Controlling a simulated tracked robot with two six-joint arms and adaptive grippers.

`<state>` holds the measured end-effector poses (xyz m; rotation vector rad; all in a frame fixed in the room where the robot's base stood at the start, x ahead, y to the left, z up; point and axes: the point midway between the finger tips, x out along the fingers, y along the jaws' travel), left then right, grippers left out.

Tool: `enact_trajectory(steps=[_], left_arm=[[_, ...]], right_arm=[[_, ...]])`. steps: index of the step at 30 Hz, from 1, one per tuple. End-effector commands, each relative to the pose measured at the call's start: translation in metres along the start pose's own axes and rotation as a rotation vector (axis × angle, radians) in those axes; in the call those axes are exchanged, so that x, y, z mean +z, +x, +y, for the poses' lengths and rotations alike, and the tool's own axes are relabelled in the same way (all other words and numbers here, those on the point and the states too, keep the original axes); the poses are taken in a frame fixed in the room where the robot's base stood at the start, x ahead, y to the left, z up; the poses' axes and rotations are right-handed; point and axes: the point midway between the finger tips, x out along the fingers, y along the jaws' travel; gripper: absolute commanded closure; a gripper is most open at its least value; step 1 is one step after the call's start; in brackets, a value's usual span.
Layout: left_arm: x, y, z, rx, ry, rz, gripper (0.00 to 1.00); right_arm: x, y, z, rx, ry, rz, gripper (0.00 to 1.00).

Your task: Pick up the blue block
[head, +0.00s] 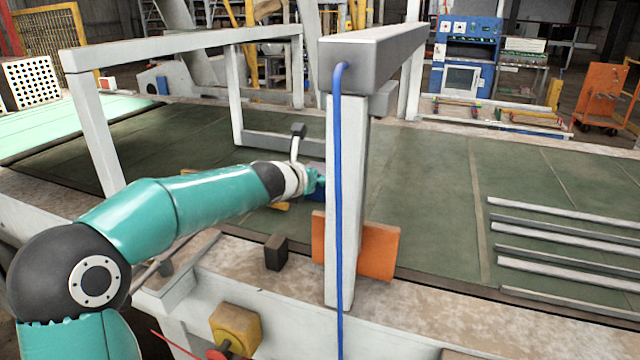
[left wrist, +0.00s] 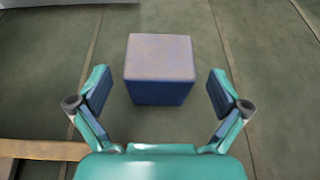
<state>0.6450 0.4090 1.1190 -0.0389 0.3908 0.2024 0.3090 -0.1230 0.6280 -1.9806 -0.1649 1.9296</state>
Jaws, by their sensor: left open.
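The blue block (left wrist: 160,70) shows in the left wrist view as a box with a worn, greyish-purple top and a darker blue side. It sits on the green surface, ahead of my left gripper (left wrist: 160,82). The left gripper is open, with one finger on each side of the block and a visible gap to each. In the head view my left gripper (head: 316,181) is teal and partly hidden behind the white post, so the block can barely be made out there. My right gripper is in neither view.
A white frame post (head: 343,200) with a blue cable stands right beside my left gripper. An orange plate (head: 378,250) and a small dark block (head: 276,252) are near the front edge. Several metal bars (head: 560,245) lie on the right of the green surface.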

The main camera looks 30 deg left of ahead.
Motion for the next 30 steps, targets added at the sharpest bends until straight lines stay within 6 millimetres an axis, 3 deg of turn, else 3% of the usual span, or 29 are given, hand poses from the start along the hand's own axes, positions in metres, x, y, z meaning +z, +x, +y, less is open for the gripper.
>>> enact_trajectory(steps=[6, 15, 27, 30], left_arm=[[-0.001, 0.029, 0.0, -0.001, -0.001, 0.0, 0.0], [-0.001, 0.032, 0.001, 0.0, -0.001, 0.0, 0.02], [-0.001, 0.032, 0.002, 0.001, -0.002, 0.0, 0.68], [-0.001, 0.032, 0.002, 0.001, -0.002, -0.002, 0.76]], right_arm=[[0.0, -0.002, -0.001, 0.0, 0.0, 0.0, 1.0], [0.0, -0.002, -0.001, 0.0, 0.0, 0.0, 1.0], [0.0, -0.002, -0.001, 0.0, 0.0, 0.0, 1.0], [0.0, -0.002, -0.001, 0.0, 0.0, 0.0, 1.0]])
